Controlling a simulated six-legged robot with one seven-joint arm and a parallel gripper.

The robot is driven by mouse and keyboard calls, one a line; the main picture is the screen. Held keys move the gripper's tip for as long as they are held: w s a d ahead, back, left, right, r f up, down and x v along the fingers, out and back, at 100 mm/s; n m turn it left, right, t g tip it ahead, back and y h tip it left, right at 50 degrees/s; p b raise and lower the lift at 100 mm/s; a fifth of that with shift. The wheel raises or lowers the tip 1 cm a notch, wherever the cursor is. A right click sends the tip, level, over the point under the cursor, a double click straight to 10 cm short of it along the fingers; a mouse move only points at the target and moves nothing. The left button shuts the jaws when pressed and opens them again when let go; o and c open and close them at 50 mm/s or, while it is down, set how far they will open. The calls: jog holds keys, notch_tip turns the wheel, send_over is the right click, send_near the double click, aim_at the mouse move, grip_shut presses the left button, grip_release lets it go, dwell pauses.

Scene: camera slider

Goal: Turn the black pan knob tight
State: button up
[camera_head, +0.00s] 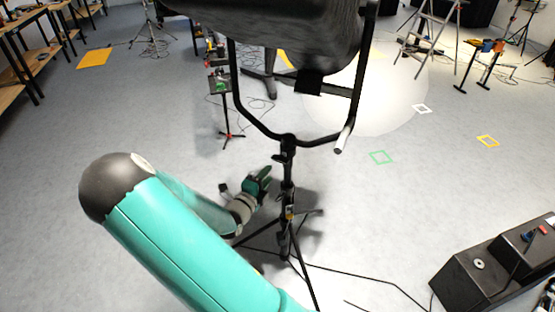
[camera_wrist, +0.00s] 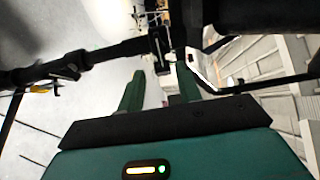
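A black light stand (camera_head: 287,200) carries a large black lamp (camera_head: 285,25) in a U-shaped yoke (camera_head: 240,100). A small black knob-like part (camera_head: 279,158) juts left from the stand just below the yoke; I take it for the pan knob. My gripper (camera_head: 262,180) is left of the stand and looks lower than that part. In the wrist view, the stand (camera_wrist: 110,52) runs sideways, and a dark knob-like part (camera_wrist: 160,48) shows just beyond the fingers. My gripper (camera_wrist: 160,80) is open there, with pale floor visible between its fingers. I see no contact with the knob.
Cables (camera_head: 365,280) cross the floor near the stand's legs. A small red-footed stand (camera_head: 226,110) is behind on the left. A ladder (camera_head: 425,40) stands farther back. The floor on the right is mostly clear.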

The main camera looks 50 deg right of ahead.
aim_at(279, 161)
jog(key=x, duration=0.9)
jog(key=shift+d, duration=0.35)
jog(key=shift+w, duration=0.1)
grip_shut()
